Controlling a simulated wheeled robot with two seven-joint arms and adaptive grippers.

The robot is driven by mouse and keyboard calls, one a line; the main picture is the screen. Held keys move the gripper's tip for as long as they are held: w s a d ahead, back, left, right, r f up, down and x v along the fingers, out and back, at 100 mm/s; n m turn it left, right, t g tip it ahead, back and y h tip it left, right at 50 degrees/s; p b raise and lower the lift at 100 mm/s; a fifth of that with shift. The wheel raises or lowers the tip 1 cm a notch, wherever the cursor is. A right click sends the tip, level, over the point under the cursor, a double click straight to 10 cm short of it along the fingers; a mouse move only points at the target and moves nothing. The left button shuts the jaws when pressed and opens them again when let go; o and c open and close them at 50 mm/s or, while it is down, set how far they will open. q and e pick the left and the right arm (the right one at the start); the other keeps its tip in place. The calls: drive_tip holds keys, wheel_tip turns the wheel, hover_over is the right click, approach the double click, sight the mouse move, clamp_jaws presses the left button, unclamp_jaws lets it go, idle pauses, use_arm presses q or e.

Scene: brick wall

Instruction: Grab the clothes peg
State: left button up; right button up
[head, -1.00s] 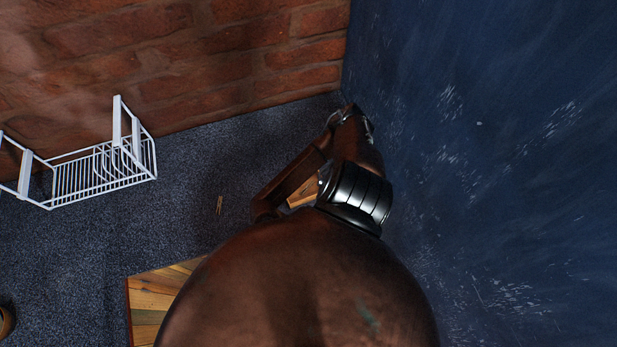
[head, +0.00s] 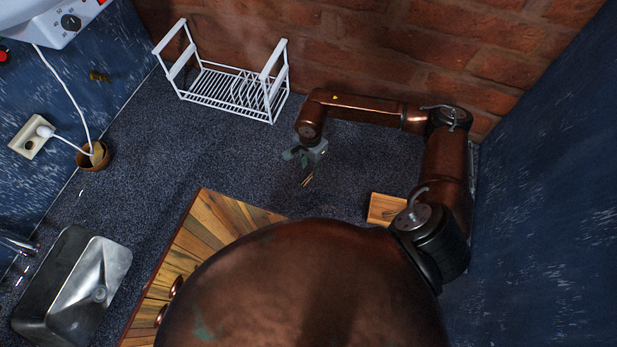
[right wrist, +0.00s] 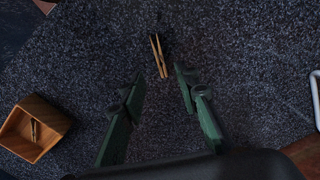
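A small wooden clothes peg (head: 307,181) lies on the dark speckled surface, in the head view just below my right gripper (head: 307,154). In the right wrist view the peg (right wrist: 158,55) lies ahead of the fingertips, close to the middle line between them. My right gripper (right wrist: 158,78) is open with nothing between its fingers. The peg appears apart from both fingers. My left gripper is not in view.
A small wooden box (head: 374,209) stands right of the peg; in the right wrist view this box (right wrist: 54,116) holds a small peg-like piece (right wrist: 34,132). A white wire rack (head: 229,111) stands by the brick wall. A metal sink (head: 116,262) is at lower left.

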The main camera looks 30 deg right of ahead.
sight(309, 178)
drive_tip(key=f+p, duration=0.1)
drive_tip(key=f, duration=0.4)
drive_tip(key=shift+a+f+p, duration=0.15)
drive_tip(key=shift+a+p, duration=0.05)
drive_tip(key=shift+p, duration=0.15)
drive_tip(key=shift+f, duration=0.45)
clamp_jaws()
